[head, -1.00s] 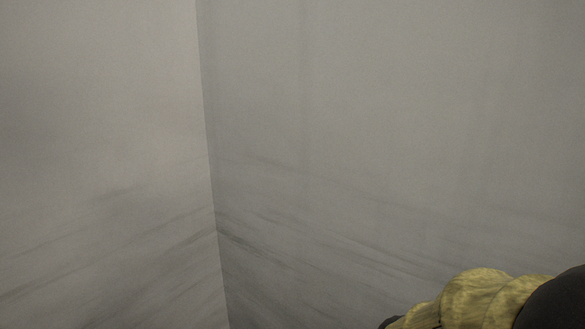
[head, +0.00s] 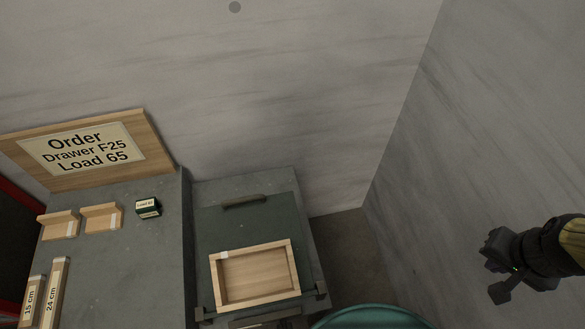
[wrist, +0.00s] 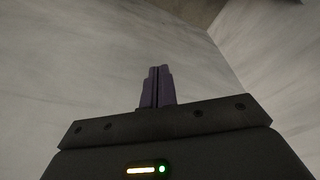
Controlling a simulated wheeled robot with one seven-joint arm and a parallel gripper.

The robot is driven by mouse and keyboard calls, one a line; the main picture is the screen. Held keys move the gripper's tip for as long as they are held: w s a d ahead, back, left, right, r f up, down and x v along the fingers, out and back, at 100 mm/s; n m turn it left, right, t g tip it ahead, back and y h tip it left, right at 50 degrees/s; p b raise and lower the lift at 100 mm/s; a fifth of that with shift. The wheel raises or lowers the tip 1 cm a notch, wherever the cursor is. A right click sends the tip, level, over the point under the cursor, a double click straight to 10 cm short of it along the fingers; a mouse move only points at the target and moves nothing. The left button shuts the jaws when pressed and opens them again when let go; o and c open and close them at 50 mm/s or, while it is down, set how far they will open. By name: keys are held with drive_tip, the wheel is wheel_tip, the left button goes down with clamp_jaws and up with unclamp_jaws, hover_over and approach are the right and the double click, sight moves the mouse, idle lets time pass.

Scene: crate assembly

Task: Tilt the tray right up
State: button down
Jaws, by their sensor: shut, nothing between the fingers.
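A shallow wooden tray (head: 293,268) with a light rim lies on a dark green board (head: 215,222) on a grey stand, low in the middle of the head view. A small white label sits on its far left rim. My gripper (head: 496,270) is at the right of the head view, in front of the right wall, well apart from the tray. In the wrist view its purple fingers (wrist: 158,88) are pressed together with nothing between them.
A grey bench (head: 115,270) at left holds an order sign (head: 85,150), small wooden brackets (head: 101,217), a dark weight box (head: 148,208) and length-marked blocks (head: 54,295). A green round bin (head: 370,318) stands in front. Walls close in at right.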

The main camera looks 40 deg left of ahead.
drive_tip(key=w+a+f+g+y+b, duration=0.1)
drive_tip(key=w+a+f+g+b, duration=0.15)
drive_tip(key=a+f, duration=0.3)
drive_tip(key=w+a+f+m+g+y+b, duration=0.1)
drive_tip(key=w+a+f+g+b, duration=0.1)
drive_tip(key=w+a+f+b, duration=0.25)
drive_tip(key=w+a+f+g+y+b, duration=0.1)
drive_tip(key=a+f+g+b, duration=0.15)
drive_tip(key=a+f, duration=0.4)
drive_tip(key=s+a+f+m+g+y+b, duration=0.1)
drive_tip(key=a+f+g+y+b, duration=0.7)
drive_tip(key=a+f, duration=1.8)
drive_tip(key=m+g+b, duration=0.1)
drive_tip(key=g+b, duration=0.4)
drive_tip(key=b, duration=0.5)
drive_tip(key=shift+s+a, duration=0.15)
drive_tip(key=shift+s, duration=0.15)
drive_tip(key=shift+s, duration=0.1)
